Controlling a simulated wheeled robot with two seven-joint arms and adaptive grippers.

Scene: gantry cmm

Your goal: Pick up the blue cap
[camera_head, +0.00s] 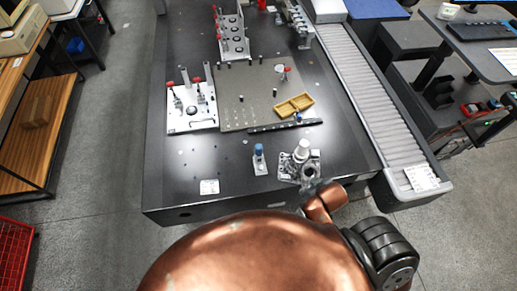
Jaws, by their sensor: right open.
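A blue cap (258,148) tops a small light-coloured piece standing upright near the front of the dark table. A second small blue item (298,117) shows farther back, near the black bar; it is too small to make out. My right gripper (312,185) is at the table's front edge, to the right of and nearer than the blue cap, and apart from it. It is small and partly hidden by my copper arm, but open, with nothing seen in it. My left gripper is not in view.
A metal fixture with a white cylinder (302,149) stands just right of the blue cap, close to my right gripper. Behind are a grey plate (244,112), a yellow tray (294,105) and a white fixture plate (190,122). A roller conveyor (365,90) runs along the right. The table's front left is mostly clear.

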